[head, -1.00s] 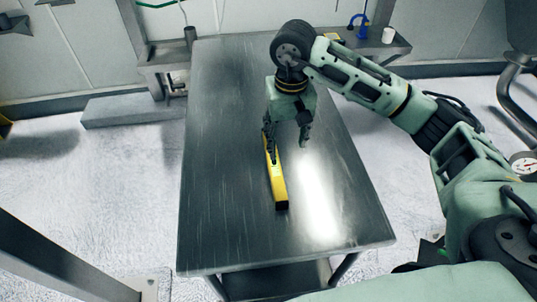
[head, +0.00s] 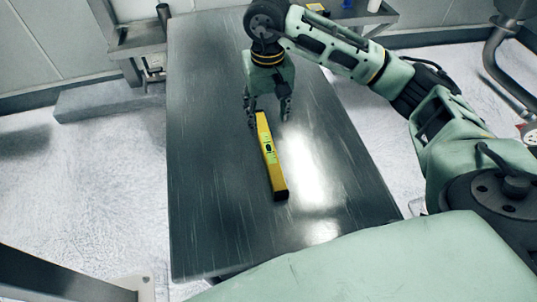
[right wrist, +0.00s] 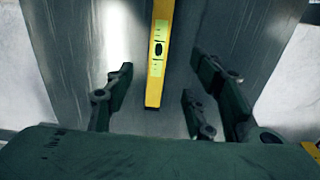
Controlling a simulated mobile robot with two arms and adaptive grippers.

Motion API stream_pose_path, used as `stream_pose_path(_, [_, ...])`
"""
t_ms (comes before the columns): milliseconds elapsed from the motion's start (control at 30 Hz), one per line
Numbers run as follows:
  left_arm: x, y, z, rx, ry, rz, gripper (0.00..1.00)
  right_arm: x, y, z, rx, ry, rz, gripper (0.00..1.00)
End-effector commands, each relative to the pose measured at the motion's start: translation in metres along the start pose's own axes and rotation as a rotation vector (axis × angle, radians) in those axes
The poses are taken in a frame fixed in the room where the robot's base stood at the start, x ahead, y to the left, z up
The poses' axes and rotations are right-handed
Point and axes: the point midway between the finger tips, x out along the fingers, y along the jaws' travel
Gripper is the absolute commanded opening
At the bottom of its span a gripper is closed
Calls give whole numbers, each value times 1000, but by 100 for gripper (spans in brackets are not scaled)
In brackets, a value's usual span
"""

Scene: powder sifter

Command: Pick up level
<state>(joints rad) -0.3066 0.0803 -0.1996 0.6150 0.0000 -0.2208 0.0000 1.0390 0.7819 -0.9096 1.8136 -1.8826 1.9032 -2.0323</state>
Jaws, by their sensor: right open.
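The level (head: 269,158) is a yellow bar with a small dark and pale-green window in its middle, lying lengthwise on the metal table (head: 210,180). My right gripper (head: 268,118) is open and empty over the level's far end in the head view. In the right wrist view the level (right wrist: 158,85) runs from the top edge down to an end between the open fingers of the right gripper (right wrist: 155,95). I cannot tell from the frames how high the fingers are above the tabletop. My left gripper does not show.
A side bench (head: 140,40) stands against the wall at the back left, and another bench (head: 360,17) with small items is behind the table on the right. The tabletop around the level is clear.

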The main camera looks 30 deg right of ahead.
Motion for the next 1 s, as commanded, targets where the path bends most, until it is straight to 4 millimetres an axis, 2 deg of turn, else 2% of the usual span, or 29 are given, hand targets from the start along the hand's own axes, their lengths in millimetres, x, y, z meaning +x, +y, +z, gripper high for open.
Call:
stream_pose_path(33, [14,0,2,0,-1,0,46,15,0,0,0,0,0,50])
stream_pose_path(67, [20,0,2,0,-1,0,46,20,0,0,0,-1,0,50])
stream_pose_path(267, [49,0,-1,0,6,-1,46,49,0,0,0,0,0,50])
stream_pose_path(400, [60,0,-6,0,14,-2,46,61,0,0,0,0,0,50])
stream_pose_path(767, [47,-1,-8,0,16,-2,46,92,1,1,1,-5,1,50])
stream_pose_path(1000, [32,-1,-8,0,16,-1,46,126,3,0,0,-4,0,50])
